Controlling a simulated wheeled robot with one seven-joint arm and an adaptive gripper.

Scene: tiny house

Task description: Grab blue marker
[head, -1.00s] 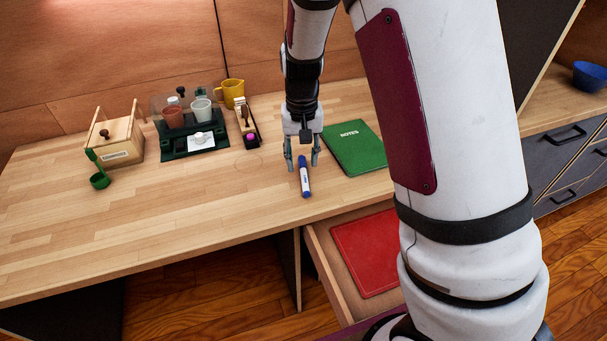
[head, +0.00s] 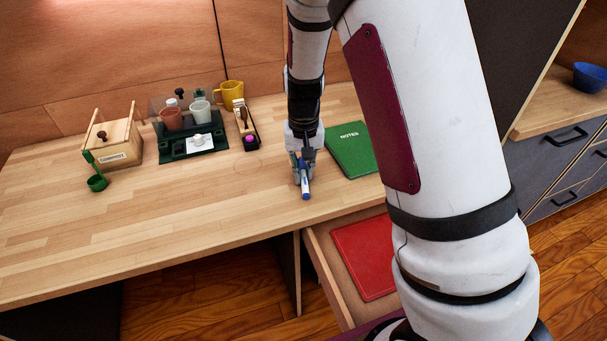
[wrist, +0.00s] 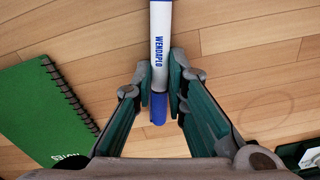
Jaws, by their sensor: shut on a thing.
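The blue marker (head: 305,188) has a white barrel and blue ends, and is at the front part of the wooden tabletop (head: 215,225). My gripper (head: 304,177) is down at the tabletop around it. In the wrist view the marker (wrist: 160,45) runs up from between the fingers to the top edge, with lettering on its barrel. My gripper (wrist: 160,90) is shut on the marker near one blue end, with a finger pad on each side. Whether the marker touches the table cannot be told.
A green notebook (head: 348,152) lies right of my gripper, and a red item (head: 365,258) lies in the open drawer below. A dark tray with cups (head: 185,150), a wooden box (head: 115,145) and a yellow mug (head: 231,93) stand behind left. The front left tabletop is clear.

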